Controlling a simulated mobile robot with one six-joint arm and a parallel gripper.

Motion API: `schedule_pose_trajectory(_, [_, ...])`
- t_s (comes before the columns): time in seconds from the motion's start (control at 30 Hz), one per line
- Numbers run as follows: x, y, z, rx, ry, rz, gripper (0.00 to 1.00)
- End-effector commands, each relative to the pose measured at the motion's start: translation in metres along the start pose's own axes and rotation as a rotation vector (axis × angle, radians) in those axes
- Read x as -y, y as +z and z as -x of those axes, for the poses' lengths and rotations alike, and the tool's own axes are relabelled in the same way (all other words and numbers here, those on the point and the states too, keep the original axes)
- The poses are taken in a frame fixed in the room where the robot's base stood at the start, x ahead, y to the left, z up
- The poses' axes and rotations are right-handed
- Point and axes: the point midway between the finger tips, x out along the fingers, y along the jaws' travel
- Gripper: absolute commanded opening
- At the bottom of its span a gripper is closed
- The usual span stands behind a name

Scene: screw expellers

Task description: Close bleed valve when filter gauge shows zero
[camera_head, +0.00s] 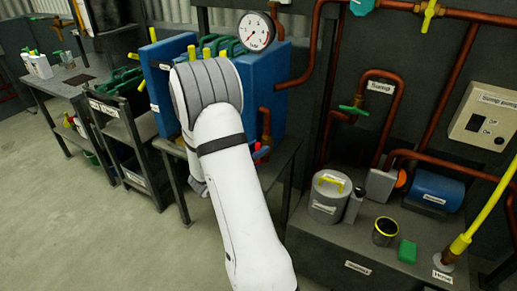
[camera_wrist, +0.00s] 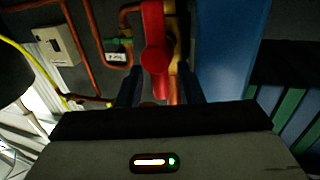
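The white round filter gauge (camera_head: 257,31) hangs above the blue filter unit (camera_head: 265,85). Its red needle points to the lower left, near the low end of the scale; the numbers are too small to read. A red valve handle (camera_wrist: 154,50) on brass-coloured pipework fills the upper middle of the wrist view. My gripper (camera_wrist: 160,90) is open, with its dark fingers on either side of the handle's lower part and gaps showing. I cannot tell whether either finger touches it.
Copper pipes with a green-handled valve (camera_head: 353,109) run right of the filter. A pump bench (camera_head: 350,240) with a grey canister (camera_head: 328,196) and blue motor (camera_head: 437,190) stands at right. A shelf cart (camera_head: 125,130) stands left. Floor at lower left is clear.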

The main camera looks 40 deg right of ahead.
Motion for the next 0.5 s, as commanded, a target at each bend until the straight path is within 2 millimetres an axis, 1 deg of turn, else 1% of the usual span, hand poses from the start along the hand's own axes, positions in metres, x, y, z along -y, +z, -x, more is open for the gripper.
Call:
schedule_pose_trajectory(0.1, [0.0001, -0.0001, -0.0055, 0.0, -0.001, 0.0, 0.34])
schedule_pose_trajectory(0.33, [0.0001, -0.0001, -0.0059, 0.0, -0.001, 0.0, 0.34])
schedule_pose_trajectory(0.5, [0.0, 0.0, -0.0059, 0.0, -0.001, 0.0, 0.2])
